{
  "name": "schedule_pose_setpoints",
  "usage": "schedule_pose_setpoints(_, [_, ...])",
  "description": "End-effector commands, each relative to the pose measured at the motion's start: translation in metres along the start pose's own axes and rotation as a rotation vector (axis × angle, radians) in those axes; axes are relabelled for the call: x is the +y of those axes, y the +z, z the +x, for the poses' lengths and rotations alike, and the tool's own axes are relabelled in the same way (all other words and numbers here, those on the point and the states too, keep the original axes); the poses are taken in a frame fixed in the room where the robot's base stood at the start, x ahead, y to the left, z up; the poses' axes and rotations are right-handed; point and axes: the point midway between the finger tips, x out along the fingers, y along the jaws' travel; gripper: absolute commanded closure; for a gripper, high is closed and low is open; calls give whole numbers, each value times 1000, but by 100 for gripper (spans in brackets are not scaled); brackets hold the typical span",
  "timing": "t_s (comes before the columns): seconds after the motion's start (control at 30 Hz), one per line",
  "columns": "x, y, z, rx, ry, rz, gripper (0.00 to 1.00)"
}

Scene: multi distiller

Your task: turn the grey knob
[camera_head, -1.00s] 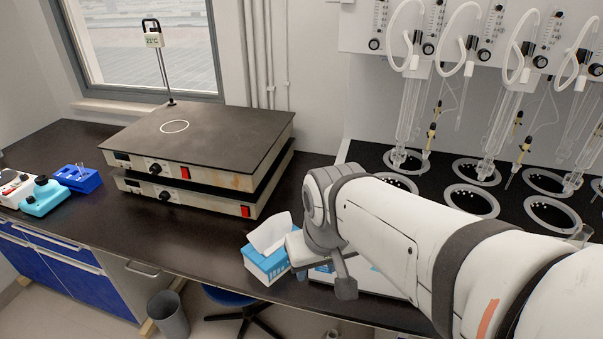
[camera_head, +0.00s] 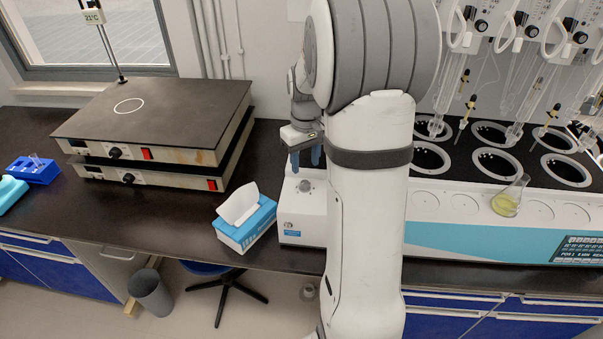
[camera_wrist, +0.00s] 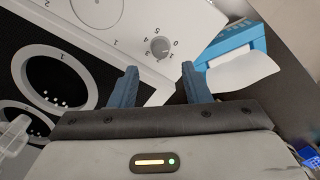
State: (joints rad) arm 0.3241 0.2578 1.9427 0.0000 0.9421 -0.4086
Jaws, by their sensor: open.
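The grey knob (camera_wrist: 160,46) is on the sloped top of a white device (camera_head: 303,222), with printed numbers around it. In the head view the knob (camera_head: 305,186) shows on the device's front part. My gripper (camera_wrist: 158,80) is open and empty. In the wrist view its two blue-grey fingers point toward the knob, which lies beyond and between the fingertips, apart from them. In the head view my gripper (camera_head: 306,160) hangs above the device, just behind the knob. My arm hides the device's right side.
A blue tissue box (camera_head: 247,234) stands just left of the device. Stacked hotplates (camera_head: 160,130) are further left. The multi distiller (camera_head: 470,238) with ring openings is at the right, with a flask (camera_head: 508,198) of yellow liquid on it. Dark counter is free in front of the hotplates.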

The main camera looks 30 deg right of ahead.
Motion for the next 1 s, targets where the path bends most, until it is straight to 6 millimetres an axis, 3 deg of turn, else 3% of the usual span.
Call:
schedule_pose_setpoints(0.2, [0,1,36,-3,-1,1,57])
schedule_pose_setpoints(0.4, [0,1,59,-1,0,1,57])
schedule_pose_setpoints(0.77, [0,1,66,1,1,2,57])
schedule_pose_setpoints(1.0, [0,1,66,1,1,3,77])
